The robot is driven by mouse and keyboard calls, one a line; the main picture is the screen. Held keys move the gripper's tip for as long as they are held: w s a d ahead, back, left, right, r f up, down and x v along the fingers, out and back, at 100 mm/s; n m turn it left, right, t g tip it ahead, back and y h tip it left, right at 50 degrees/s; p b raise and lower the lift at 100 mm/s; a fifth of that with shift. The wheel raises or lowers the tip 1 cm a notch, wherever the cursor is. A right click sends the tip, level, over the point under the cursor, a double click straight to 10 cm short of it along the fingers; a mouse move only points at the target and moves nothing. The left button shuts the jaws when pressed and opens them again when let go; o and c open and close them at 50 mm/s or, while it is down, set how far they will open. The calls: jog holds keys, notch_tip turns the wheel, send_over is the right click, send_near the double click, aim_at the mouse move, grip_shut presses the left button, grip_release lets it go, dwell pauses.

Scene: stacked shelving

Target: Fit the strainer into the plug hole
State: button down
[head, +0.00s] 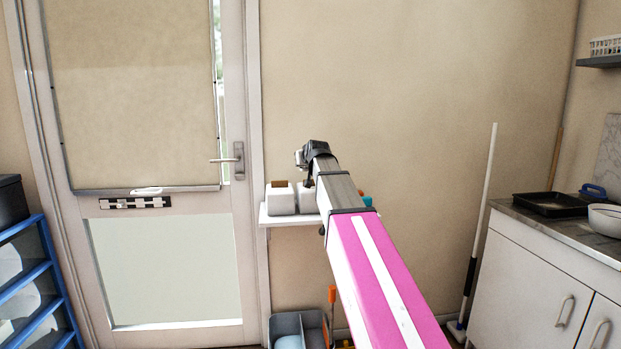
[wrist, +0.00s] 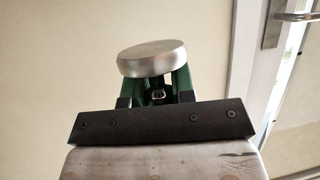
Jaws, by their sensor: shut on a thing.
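My gripper (wrist: 157,88) is shut on a round silver metal piece, which I take to be the strainer (wrist: 152,58). It is a shallow disc with a smooth rim, held slightly tilted between the green fingers in the wrist view. In the head view my gripper (head: 304,160) is at the far end of my raised arm, in front of the beige wall and above a small white shelf. The strainer is too small to make out clearly there. No plug hole or sink is visible in either view.
The small shelf (head: 285,221) holds white containers (head: 281,199). At right a worktop (head: 540,217) carries a black tray (head: 551,204) and a white bowl (head: 607,219). A white-handled mop (head: 483,215) leans beside it. A door (head: 165,260) and blue rack (head: 52,275) stand left.

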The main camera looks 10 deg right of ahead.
jog(key=d+f, duration=0.1)
jog(key=w+d+f, duration=0.1)
jog(key=shift+w+d, duration=0.3)
jog(key=shift+f, duration=1.9)
jog(key=shift+f, duration=0.6)
jog(key=c, duration=1)
grip_release()
jog(key=shift+o, duration=0.2)
